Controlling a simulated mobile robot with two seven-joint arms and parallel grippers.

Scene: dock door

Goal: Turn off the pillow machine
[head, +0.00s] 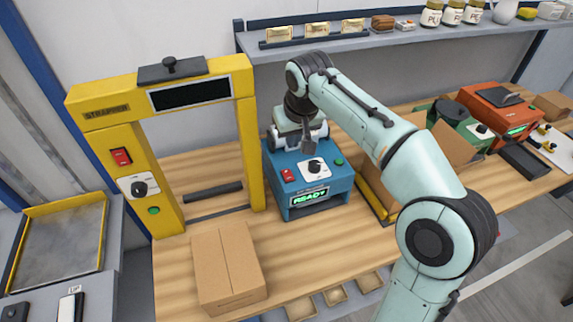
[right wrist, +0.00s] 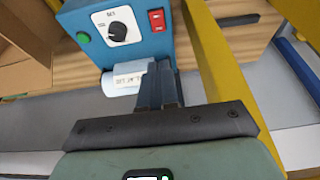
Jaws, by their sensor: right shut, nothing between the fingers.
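The blue pillow machine (head: 312,182) stands on the wooden bench, with a lit green READY display (head: 310,198) on its front. Its sloping top panel carries a red switch (head: 288,175), a black knob on a white plate (head: 315,166) and a green button (head: 339,162). My right gripper (head: 309,147) is shut and empty, above the back of the machine, behind the knob. In the right wrist view the shut fingers (right wrist: 157,88) lie near the white roll (right wrist: 123,80), apart from the red switch (right wrist: 157,19). I cannot tell whether they touch the machine. My left gripper is not in view.
A yellow strapper arch (head: 252,140) with its own red switch (head: 121,156) stands left of the machine. A closed cardboard box (head: 227,267) lies in front of the arch. An orange machine (head: 497,110) and a green one stand at the right. A shelf (head: 390,38) runs behind.

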